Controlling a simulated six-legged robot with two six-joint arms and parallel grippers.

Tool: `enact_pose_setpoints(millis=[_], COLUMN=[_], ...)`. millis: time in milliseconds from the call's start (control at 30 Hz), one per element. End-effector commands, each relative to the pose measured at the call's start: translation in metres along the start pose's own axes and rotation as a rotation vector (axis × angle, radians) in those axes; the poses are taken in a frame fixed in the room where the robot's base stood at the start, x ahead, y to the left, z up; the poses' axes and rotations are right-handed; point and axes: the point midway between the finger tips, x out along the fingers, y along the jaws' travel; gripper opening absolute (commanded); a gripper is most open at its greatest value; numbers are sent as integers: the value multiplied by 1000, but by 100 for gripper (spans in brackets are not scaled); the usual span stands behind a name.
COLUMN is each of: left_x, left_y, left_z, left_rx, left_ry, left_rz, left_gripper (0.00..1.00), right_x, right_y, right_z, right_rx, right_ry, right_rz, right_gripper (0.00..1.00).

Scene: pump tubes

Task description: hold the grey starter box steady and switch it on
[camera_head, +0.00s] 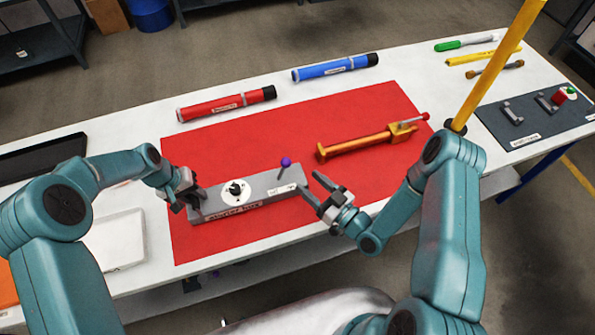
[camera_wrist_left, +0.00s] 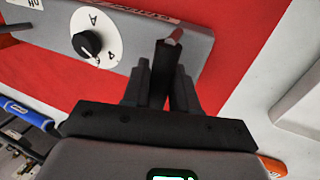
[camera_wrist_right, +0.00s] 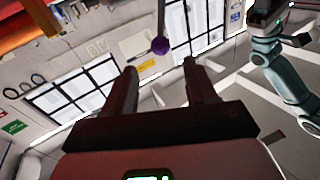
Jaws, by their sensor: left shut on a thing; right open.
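The grey starter box (camera_head: 262,200) lies on the red mat in the head view, with a white round dial and black knob (camera_head: 236,188) and a lever with a purple ball (camera_head: 286,162) standing near its right end. My left gripper (camera_head: 190,199) is shut on the left end of the starter box; the dial also shows in the left wrist view (camera_wrist_left: 96,40). My right gripper (camera_head: 324,190) is open and empty, just right of the box. In the right wrist view the purple ball (camera_wrist_right: 160,46) appears between and beyond the open fingers, not touching them.
The red mat (camera_head: 215,245) covers the table's middle. An orange pump-like tool (camera_head: 355,145) lies behind my right gripper. A red tube (camera_head: 226,103) and a blue tube (camera_head: 335,67) lie at the back. A yellow pole (camera_head: 495,70) rises at the right, beside a dark panel (camera_head: 540,125).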

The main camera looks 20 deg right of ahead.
Motion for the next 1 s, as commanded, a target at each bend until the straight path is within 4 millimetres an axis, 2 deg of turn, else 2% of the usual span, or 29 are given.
enact_pose_setpoints(millis=[133,433,467,500,567,600,633,733,833,900,1000], left_x=[0,-1,-1,-1,-1,-1,-1,-1,-1,-1,0], left_y=[0,0,0,0,0,0,0,0,0,0,0], left_z=[0,0,0,0,0,0,0,0,0,0,0], left_rx=[0,0,0,0,0,0,0,0,0,0,0], left_ry=[1,1,1,1,1,1,1,1,1,1,1], left_rz=[0,0,0,0,0,0,0,0,0,0,0], left_gripper=[0,0,0,0,0,0,0,0,0,0,0], right_x=[-16,-19,-18,-18,-15,-11,-7,10,25,29,28], right_y=[0,0,0,-1,-5,-10,-17,-48,-87,-113,-139], right_z=[0,0,0,0,1,2,4,14,30,41,55], right_rx=[1,-1,-1,-3,-16,-34,-55,-172,-362,-518,-757], right_ry=[0,1,1,-1,-12,-28,-46,-133,-247,-324,-420], right_rz=[1,0,0,-4,-24,-51,-81,-237,-457,-622,-845], right_gripper=[56,56,50,37,17,4,0,0,0,0,0])
